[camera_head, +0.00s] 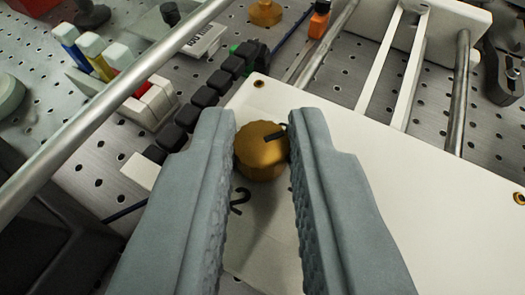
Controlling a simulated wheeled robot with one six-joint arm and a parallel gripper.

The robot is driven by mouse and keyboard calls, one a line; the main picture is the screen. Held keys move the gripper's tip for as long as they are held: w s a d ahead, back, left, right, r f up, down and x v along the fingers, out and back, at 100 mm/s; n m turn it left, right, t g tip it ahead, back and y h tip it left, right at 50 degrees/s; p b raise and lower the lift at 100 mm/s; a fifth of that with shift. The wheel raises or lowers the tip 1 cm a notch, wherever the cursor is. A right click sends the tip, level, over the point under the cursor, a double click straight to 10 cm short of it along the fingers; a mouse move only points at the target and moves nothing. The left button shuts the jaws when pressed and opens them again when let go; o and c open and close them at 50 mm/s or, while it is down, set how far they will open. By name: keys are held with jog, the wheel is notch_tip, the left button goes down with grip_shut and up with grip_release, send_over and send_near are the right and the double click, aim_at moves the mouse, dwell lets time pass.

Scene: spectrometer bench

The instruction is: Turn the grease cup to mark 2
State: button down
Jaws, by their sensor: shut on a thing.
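The grease cup (261,158) is a round, brass-coloured knurled cap on a white plate (440,200). A dark pointer line on its top runs toward the upper right, to a partly hidden dark mark by the right finger. A black "2" is printed on the plate at the lower left of the cup, beside the left finger. My gripper (262,145) has its two grey fingers on either side of the cup, shut on it. The fingers hide the cup's left and right edges and part of the plate around it.
A metal rod (110,110) crosses the upper left. A black cable chain (205,98) runs along the plate's left edge. Blue, yellow and red capped vials (95,60) stand at upper left. Another rod (458,95) and a white frame lie at upper right.

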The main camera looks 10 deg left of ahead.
jog(key=c, duration=1.3)
grip_release()
jog(key=shift+c, duration=0.2)
jog(key=shift+s, duration=0.1)
jog(key=v, duration=1.7)
jog(key=shift+s, duration=0.15)
jog(key=shift+d, duration=0.1)
